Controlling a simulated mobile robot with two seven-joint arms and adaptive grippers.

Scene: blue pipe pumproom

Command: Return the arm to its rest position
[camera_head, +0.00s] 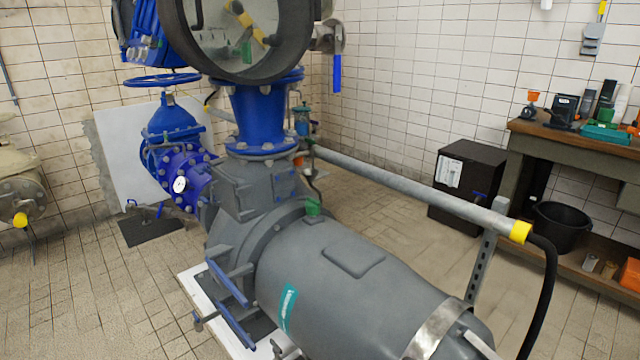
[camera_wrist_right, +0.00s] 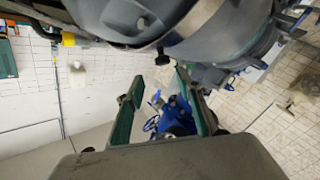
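My right gripper (camera_wrist_right: 160,78) shows in the right wrist view, with its two green-padded fingers spread apart. Nothing is between the fingers; the blue valve and pipework (camera_wrist_right: 178,118) show in the gap, farther off. A large grey rounded body (camera_wrist_right: 190,25), which looks like part of the pump, fills the top of that view near the fingertips. I cannot tell whether they touch it. Neither gripper shows in the head view. My left gripper is in neither view.
The grey pump motor (camera_head: 350,275) fills the head view's lower middle. A pipe with a yellow end (camera_head: 430,190) crosses above it. Blue valves (camera_head: 170,125) stand behind. A black cabinet (camera_head: 467,185) and workbench (camera_head: 555,140) stand right.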

